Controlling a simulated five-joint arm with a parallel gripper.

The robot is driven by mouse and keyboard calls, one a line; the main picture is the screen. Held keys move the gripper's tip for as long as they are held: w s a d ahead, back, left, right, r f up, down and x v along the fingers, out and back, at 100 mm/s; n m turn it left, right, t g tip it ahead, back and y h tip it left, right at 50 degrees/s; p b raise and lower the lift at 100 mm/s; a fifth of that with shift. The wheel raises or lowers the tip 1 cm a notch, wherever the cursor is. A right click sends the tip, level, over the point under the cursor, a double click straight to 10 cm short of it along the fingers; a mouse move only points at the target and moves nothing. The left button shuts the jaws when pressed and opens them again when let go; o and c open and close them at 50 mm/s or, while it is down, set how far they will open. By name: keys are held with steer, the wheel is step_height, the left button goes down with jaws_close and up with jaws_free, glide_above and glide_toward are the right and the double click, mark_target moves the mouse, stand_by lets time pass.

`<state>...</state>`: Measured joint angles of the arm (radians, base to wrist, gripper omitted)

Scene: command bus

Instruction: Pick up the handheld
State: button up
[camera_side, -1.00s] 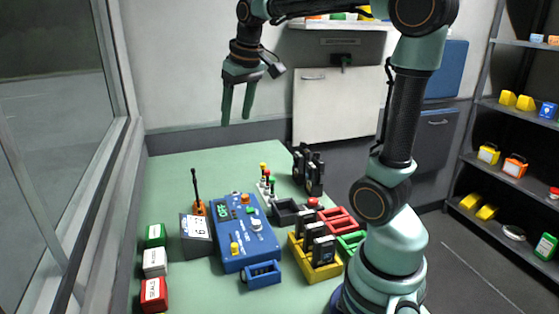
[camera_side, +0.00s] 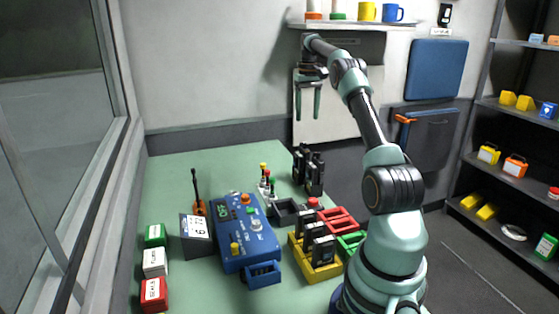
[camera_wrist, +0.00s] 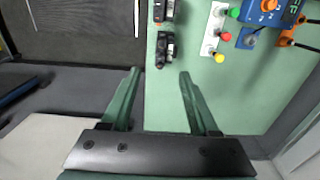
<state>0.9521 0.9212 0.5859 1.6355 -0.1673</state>
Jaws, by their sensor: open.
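I cannot tell for sure which thing is the handheld. An upright black antenna on an orange body (camera_side: 199,207) stands behind the white-faced box on the green table; its lower part is hidden. Several upright black units (camera_side: 308,170) stand at the table's back right, and some show at the top of the wrist view (camera_wrist: 165,48). More dark units (camera_side: 318,243) stand in the yellow tray. My gripper (camera_side: 307,118) is open and empty, pointing down high above the black units' area. Its green fingers (camera_wrist: 157,76) show spread apart in the wrist view.
A blue control box (camera_side: 240,240) with knobs fills the table's middle. Red (camera_side: 153,293), white and green blocks line the left side. A yellow tray (camera_side: 322,268) and red and green holders sit at the right. The table's back left is clear.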

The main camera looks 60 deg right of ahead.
glide_above(306, 150)
steer(key=d, duration=0.1)
steer(key=f, duration=0.6)
steer(key=shift+w+d+f, duration=0.2)
steer(key=shift+w+f, duration=0.1)
steer(key=shift+f, duration=0.1)
steer(key=shift+s+a+f, duration=0.1)
steer(key=shift+a+f, duration=0.05)
steer(key=shift+f, duration=1.15)
steer(key=shift+a+f, duration=0.15)
steer(key=shift+f, duration=1.15)
jaws_close()
steer(key=shift+r, duration=0.1)
